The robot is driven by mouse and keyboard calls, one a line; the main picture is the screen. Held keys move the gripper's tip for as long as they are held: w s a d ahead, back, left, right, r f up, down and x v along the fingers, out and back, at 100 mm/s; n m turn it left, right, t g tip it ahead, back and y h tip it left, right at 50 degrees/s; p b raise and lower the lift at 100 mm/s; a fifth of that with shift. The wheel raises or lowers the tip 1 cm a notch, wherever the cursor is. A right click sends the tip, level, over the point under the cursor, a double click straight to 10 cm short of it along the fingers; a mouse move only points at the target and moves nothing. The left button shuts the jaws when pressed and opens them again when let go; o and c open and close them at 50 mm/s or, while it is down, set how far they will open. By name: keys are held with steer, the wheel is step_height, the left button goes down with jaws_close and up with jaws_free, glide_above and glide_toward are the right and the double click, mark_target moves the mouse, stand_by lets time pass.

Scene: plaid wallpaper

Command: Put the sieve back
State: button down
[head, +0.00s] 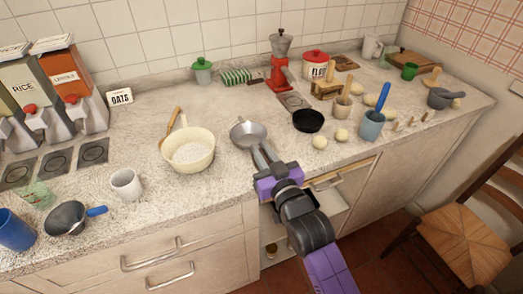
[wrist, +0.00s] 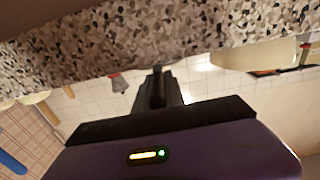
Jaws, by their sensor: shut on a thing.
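The sieve (head: 248,133), a round grey metal bowl shape, is near the middle of the counter in the head view. My gripper (head: 262,158) is at its near side, with its fingers shut on the sieve's handle, which they mostly hide. I cannot tell whether the sieve touches the counter or is just above it. In the wrist view my gripper (wrist: 158,85) shows its fingers close together around a thin dark piece; the sieve's bowl is not clearly seen there.
A cream bowl (head: 187,158) with pale contents stands left of the sieve. A black pan (head: 308,121) and pale round items are right. A blue-handled grey scoop (head: 68,217) and white mug (head: 126,184) are farther left. An open drawer (head: 325,207) lies below the counter, beside my arm.

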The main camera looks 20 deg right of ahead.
steer(key=c, duration=1.4)
jaws_free()
steer(key=shift+f, duration=0.1)
steer(key=shift+r, duration=0.3)
steer(key=s, duration=1.2)
steer(key=shift+f+b, duration=0.15)
steer(key=shift+b, duration=0.25)
steer(key=s+f+g, duration=0.3)
steer(key=s, duration=2.8)
steer(key=shift+f, duration=0.15)
steer(key=shift+s, duration=0.1)
